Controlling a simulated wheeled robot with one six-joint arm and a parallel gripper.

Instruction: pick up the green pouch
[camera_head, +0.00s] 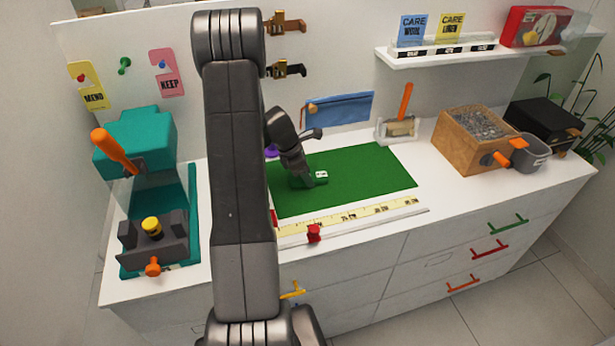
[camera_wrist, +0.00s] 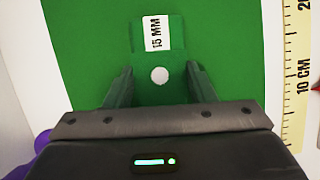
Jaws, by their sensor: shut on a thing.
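The green pouch (camera_wrist: 172,92) is a small green piece with a white tag reading "15 MM" and a white round snap; its colour nearly matches the green mat (camera_head: 375,165) behind it. It also shows small in the head view (camera_head: 321,181), over the mat's middle left. My gripper (camera_wrist: 160,80) has one finger on each side of the pouch and is shut on it. In the head view my gripper (camera_head: 308,182) points down at the mat. I cannot tell whether the pouch touches the mat.
A yellow ruler strip (camera_head: 350,216) and a red knob (camera_head: 314,233) lie along the mat's front. A blue pouch (camera_head: 340,110) hangs behind. A wooden box (camera_head: 457,151) and grey cup (camera_head: 529,152) stand right; a teal-and-grey fixture (camera_head: 155,241) stands left. The mat's right half is clear.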

